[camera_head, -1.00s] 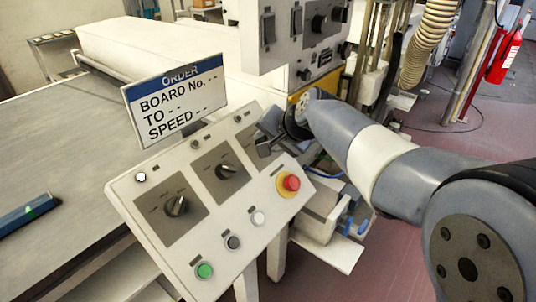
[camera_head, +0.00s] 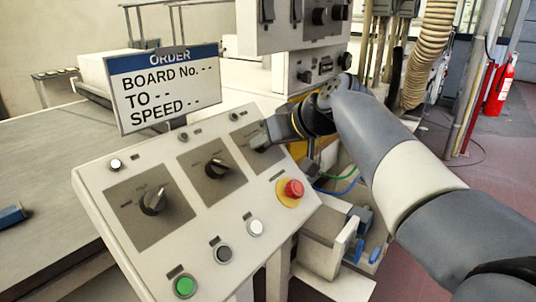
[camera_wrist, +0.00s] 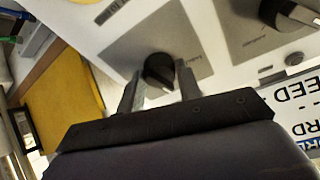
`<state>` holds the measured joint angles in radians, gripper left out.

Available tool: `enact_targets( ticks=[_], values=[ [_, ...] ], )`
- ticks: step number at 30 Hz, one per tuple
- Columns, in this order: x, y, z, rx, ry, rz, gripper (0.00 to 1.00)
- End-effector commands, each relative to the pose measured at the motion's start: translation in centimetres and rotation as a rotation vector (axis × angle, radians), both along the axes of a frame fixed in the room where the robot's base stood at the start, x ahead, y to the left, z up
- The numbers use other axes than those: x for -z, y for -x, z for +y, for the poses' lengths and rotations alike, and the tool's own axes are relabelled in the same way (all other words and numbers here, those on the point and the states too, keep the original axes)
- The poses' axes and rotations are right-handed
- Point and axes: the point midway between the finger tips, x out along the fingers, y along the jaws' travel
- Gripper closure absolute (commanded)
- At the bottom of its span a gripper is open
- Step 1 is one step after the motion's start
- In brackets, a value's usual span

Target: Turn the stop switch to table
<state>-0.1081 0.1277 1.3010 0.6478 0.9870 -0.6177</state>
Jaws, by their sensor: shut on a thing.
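The sloped control panel (camera_head: 125,170) carries three black rotary switches on grey plates. My gripper (camera_head: 262,140) is at the right-hand switch and mostly hides it in the head view. In the wrist view, my gripper (camera_wrist: 160,88) has one finger on each side of that right-hand switch (camera_wrist: 159,68) and is shut on its black knob. The middle switch (camera_head: 217,168) and the left switch (camera_head: 153,200) are free of the gripper. The small labels around the switches are too blurred to read, so I cannot tell which is the stop switch by its lettering.
A red emergency button (camera_head: 294,189) sits near the held switch. White, grey and green (camera_head: 185,286) push buttons line the lower panel edge. The ORDER sign (camera_head: 165,90) stands behind the panel, with blank dashes. A machine box (camera_head: 292,30) overhangs behind my gripper.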

Motion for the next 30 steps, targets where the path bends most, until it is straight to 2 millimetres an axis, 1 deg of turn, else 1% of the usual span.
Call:
enact_targets(
  ticks=[1,18,30],
  values=[
    [0.58,-0.07,-0.08,-0.029,0.019,-0.025,0.89],
    [0.4,-0.22,-0.26,-0.407,0.251,-0.32,0.89],
    [0.2,-0.29,-0.31,-0.589,0.363,-0.463,0.89]
  ],
)
